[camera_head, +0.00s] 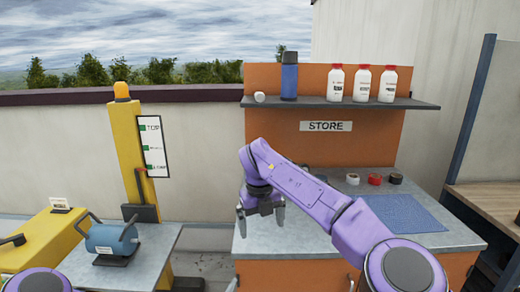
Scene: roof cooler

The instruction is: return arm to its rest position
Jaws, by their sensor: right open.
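My right arm (300,190) is purple and reaches in from the lower right across the front of the store cabinet. My right gripper (261,222) points down, open and empty, over the left part of the grey counter (300,243). Nothing shows between its fingers. Of my left arm, only a purple part (38,281) shows at the lower left corner. My left gripper is not in view.
A shelf (340,103) holds a blue bottle (289,78) and white red-capped bottles (362,84). A blue mat (403,213) and small round items (374,179) lie on the counter. A blue device (111,238) and yellow post (130,150) stand left.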

